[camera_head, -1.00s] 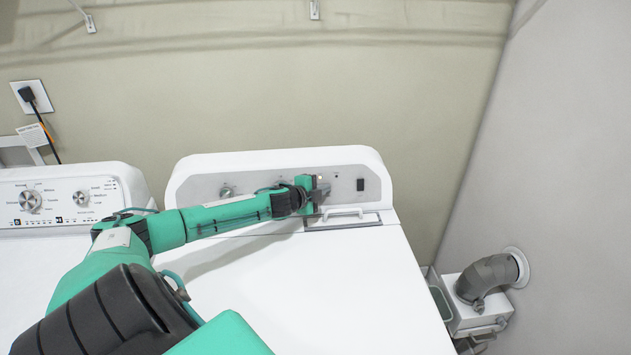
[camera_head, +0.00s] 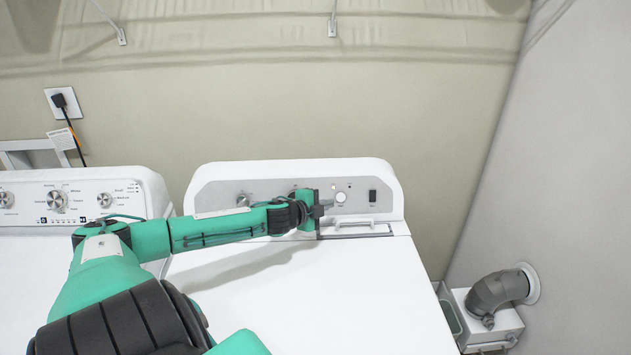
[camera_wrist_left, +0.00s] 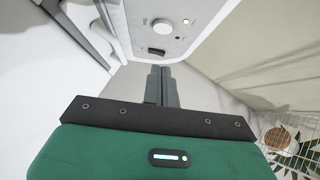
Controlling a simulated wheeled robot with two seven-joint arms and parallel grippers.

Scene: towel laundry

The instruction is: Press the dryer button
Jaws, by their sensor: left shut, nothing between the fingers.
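The dryer (camera_head: 320,290) is the white machine in the middle of the head view, with a grey control panel (camera_head: 270,187) at its back. On the panel are a round white button (camera_head: 340,197), a small yellowish light (camera_head: 333,188) beside it, and a black rocker switch (camera_head: 372,196). The wrist view also shows the round button (camera_wrist_left: 162,27), the glowing light (camera_wrist_left: 186,21) and the black switch (camera_wrist_left: 157,51). My left gripper (camera_head: 326,207) is shut and empty, just left of and below the round button in the head view; contact does not show. My right gripper is out of view.
A second white machine with dials (camera_head: 58,200) stands at the left. A grey vent pipe (camera_head: 497,290) is at the right by the wall. The dryer top is clear apart from my arm.

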